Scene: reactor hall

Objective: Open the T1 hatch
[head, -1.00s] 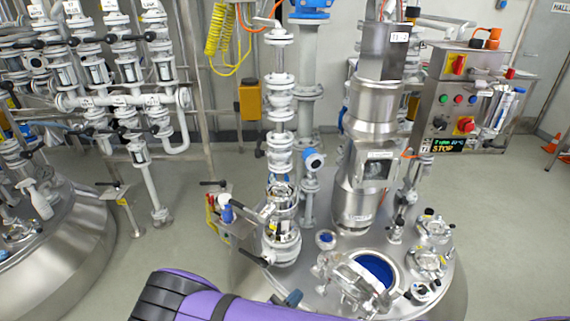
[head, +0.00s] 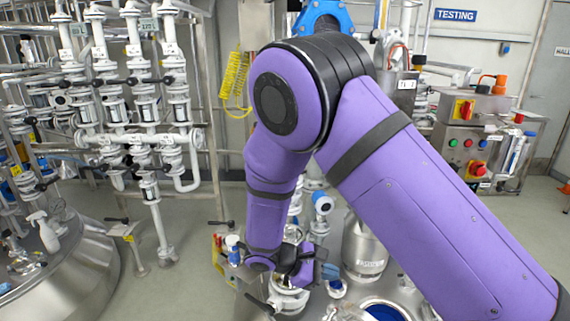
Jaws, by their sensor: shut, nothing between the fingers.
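The T1 vessel's round steel top is low in the head view, mostly behind my purple arm. The hatch (head: 386,312) shows as a ring with a blue inside at the bottom edge, cut off by the picture; whether its lid is raised or shut cannot be told. My gripper (head: 306,264) is small and dark at the end of my bent arm. It is shut and empty, left of and farther back than the hatch, above the vessel's left part by the white pipe fittings. Its fingertips are hard to make out.
White valve piping (head: 140,110) fills the left, above a second steel vessel (head: 75,265) with a spray bottle (head: 43,230). A control box (head: 475,140) with buttons stands at the right. A white fitting (head: 288,296) stands just below my gripper. Grey floor is open at right.

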